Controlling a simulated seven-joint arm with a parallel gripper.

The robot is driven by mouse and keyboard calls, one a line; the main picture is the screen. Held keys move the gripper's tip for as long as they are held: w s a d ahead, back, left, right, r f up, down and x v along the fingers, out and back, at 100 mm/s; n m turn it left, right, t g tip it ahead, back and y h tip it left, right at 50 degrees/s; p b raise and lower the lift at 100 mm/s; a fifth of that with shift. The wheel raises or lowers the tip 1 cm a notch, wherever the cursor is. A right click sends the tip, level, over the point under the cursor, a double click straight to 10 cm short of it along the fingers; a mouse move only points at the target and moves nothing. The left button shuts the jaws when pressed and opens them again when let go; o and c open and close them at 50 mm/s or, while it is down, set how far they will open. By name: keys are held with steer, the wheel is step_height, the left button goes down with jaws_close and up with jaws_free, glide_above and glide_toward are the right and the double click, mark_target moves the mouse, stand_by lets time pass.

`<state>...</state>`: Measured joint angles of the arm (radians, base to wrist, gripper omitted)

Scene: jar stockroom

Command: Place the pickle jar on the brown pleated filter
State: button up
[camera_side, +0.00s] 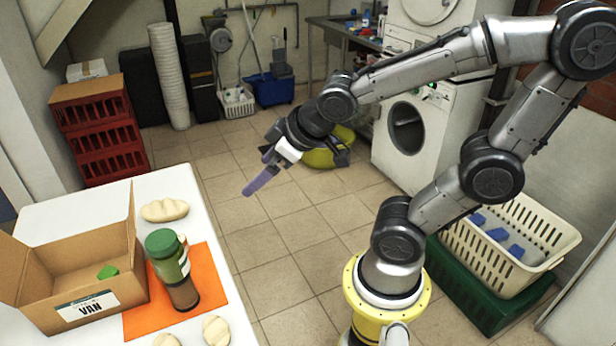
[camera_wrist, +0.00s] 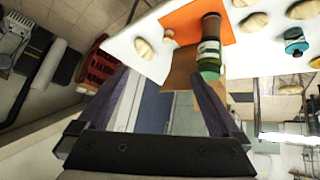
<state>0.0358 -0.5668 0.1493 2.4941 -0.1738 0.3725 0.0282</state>
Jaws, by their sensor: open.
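A tall green-lidded jar (camera_side: 170,262) with a pale label stands on an orange mat (camera_side: 208,265) on the white table; it also shows in the wrist view (camera_wrist: 208,48). Its lower part looks dark brown; I cannot tell whether this is its contents or a separate thing under it. I cannot pick out a brown pleated filter for certain; a small tan thing (camera_side: 183,240) is partly hidden behind the jar. My gripper (camera_side: 262,176) is open and empty, out over the floor right of the table, apart from the jar. Its purple fingers also show in the wrist view (camera_wrist: 165,88).
An open cardboard box (camera_side: 45,300) marked VAN stands left of the jar, with a green thing (camera_side: 108,272) inside. Several pale rolls, one behind the mat (camera_side: 165,210), lie on the table. A teal thing (camera_wrist: 296,42) lies there too. The floor beneath my gripper is clear.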

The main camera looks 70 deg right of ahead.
steer(key=s+a+r+g+y, duration=0.1)
steer(key=s+a+r+g, duration=0.1)
steer(key=s, duration=0.7)
steer(key=shift+s+a+m, duration=0.15)
steer(key=shift+s+m, duration=0.2)
steer(key=shift+m, duration=0.05)
